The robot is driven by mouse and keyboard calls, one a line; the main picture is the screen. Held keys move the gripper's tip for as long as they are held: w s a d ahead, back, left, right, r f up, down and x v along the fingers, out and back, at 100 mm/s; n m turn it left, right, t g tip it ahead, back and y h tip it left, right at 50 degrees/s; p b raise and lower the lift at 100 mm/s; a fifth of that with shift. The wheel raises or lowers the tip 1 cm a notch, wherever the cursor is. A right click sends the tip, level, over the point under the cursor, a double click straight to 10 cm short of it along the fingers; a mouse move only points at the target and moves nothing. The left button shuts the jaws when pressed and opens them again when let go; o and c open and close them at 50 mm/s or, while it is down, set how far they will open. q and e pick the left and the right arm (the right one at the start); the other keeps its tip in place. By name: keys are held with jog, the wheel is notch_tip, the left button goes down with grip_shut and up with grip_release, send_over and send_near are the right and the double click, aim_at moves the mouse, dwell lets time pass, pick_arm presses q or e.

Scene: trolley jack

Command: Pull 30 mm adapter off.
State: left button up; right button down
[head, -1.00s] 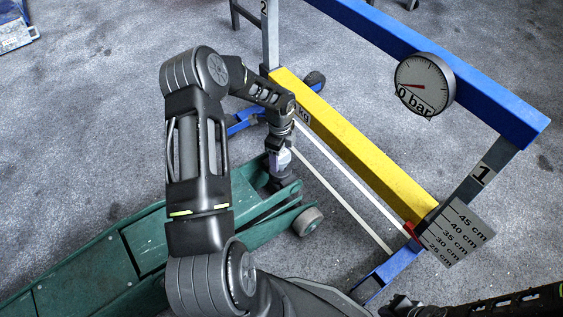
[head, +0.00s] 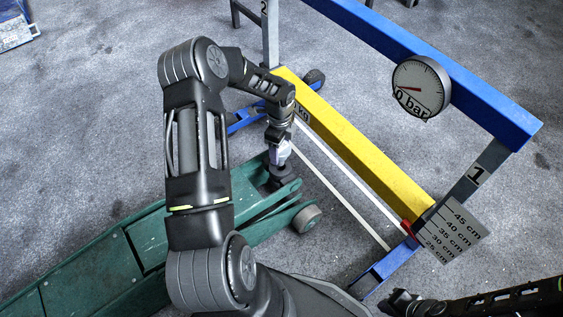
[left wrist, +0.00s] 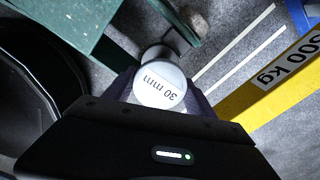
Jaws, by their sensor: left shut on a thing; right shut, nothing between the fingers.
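The 30 mm adapter is a pale cylinder in the head view (head: 280,153); its round top, marked "30 mm", faces the camera in the left wrist view (left wrist: 160,88). My left gripper (head: 279,142) points down and is shut on the adapter, one dark finger on each side of it. The adapter stands over the dark saddle end (head: 277,177) of the green trolley jack (head: 95,262). I cannot tell whether a gap lies between adapter and saddle. My right gripper (head: 403,302) is shut and empty at the lower right, away from the jack.
A press frame with a blue top beam (head: 450,85) and yellow crossbar (head: 355,150) stands right of the jack. A gauge (head: 421,86) reading about 0 bar and a centimetre scale (head: 452,232) are on it. Open grey floor lies at upper left.

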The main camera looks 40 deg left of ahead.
pick_arm(q)
jog(key=shift+w+r, duration=0.1)
jog(key=shift+r+p, duration=1.9)
jog(key=shift+r, duration=0.6)
